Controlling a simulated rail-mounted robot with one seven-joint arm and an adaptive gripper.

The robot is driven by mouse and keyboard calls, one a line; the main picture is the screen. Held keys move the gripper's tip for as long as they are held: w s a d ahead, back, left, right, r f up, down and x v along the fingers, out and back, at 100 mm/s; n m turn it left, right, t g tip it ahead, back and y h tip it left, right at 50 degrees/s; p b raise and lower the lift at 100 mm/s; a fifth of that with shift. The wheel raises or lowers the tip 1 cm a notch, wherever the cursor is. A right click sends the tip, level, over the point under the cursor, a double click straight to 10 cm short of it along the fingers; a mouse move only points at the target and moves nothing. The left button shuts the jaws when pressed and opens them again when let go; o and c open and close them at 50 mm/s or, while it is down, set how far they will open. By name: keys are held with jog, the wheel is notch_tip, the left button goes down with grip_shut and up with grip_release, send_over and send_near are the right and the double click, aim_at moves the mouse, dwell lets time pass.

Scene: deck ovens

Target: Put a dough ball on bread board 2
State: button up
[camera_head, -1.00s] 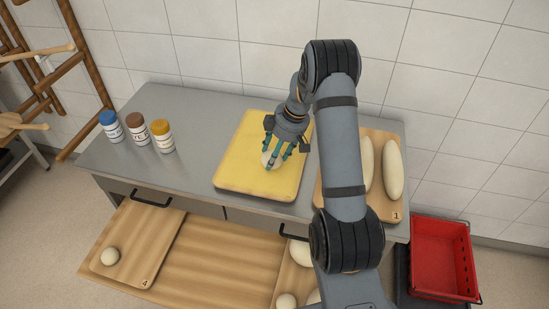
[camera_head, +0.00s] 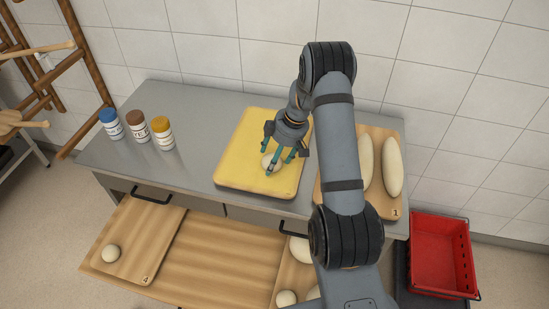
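A small pale dough ball (camera_head: 269,162) is at the yellow board (camera_head: 240,168) on the steel worktop. My gripper (camera_head: 279,165) points down over this board, its teal fingers beside and partly in front of the ball. Whether the fingers press on the ball or stand apart from it cannot be told. No number is readable on the yellow board. A wooden board marked 1 (camera_head: 385,212) lies to the right with long dough loaves. A wooden board marked 4 (camera_head: 137,257) holds one dough ball (camera_head: 111,253) in the lower left. No board clearly shows a 2.
Three jars with blue (camera_head: 111,124), brown (camera_head: 137,125) and yellow (camera_head: 162,133) lids stand on the worktop (camera_head: 195,122) at left. A lower wooden board (camera_head: 284,275) holds dough, partly hidden by my arm. A red crate (camera_head: 440,255) is at the right.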

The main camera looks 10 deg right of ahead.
jog(key=shift+r, duration=0.1)
jog(key=shift+r, duration=0.2)
jog(key=b+v, duration=0.1)
jog(key=v, duration=1)
jog(key=shift+r, duration=0.35)
jog(key=shift+d, duration=0.1)
